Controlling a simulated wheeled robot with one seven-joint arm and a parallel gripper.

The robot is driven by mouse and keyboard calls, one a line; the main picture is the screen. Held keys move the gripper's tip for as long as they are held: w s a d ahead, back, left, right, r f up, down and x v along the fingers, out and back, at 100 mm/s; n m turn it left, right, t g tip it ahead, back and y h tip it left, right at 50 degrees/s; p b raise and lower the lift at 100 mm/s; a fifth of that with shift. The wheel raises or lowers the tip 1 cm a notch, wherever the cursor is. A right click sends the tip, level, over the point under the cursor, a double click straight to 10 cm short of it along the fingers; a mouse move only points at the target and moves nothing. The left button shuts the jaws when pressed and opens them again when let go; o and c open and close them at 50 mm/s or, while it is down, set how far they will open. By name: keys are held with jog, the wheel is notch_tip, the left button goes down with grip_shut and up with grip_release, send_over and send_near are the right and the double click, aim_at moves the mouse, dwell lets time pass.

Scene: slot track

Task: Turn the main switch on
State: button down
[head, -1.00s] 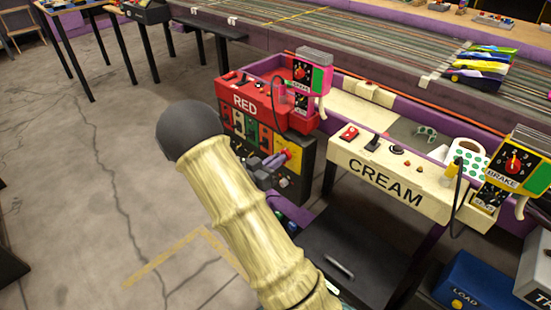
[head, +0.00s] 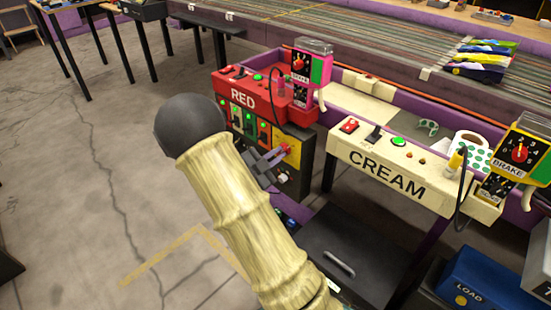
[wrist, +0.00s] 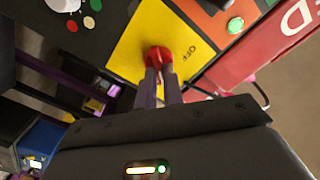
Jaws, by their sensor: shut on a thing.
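The main switch, a red knob (head: 288,148), sits on a yellow plate (head: 293,160) on the front of the black cabinet below the red desk. In the wrist view the red knob (wrist: 158,58) is between the tips of my gripper (wrist: 158,72), on the yellow plate (wrist: 133,48) with an OFF label beside it. My gripper (head: 280,154) is shut on the knob. The fingers cover part of the knob, and no ON label can be read. Green lamps (head: 249,127) are lit on the panel beside the plate.
The red desk (head: 245,90) and cream desk (head: 385,170) stand along the track (head: 350,55), each with a lit green button. A blue LOAD box (head: 480,278) stands at the lower right. The floor on the left is open.

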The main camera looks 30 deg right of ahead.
jog(key=shift+f+m, duration=0.1)
jog(key=shift+m, duration=0.5)
jog(key=c, duration=1.5)
grip_release()
jog(key=p+v, duration=0.5)
jog(key=v, duration=1.2)
jog(key=shift+s+a, duration=0.1)
jog(key=shift+a, duration=0.1)
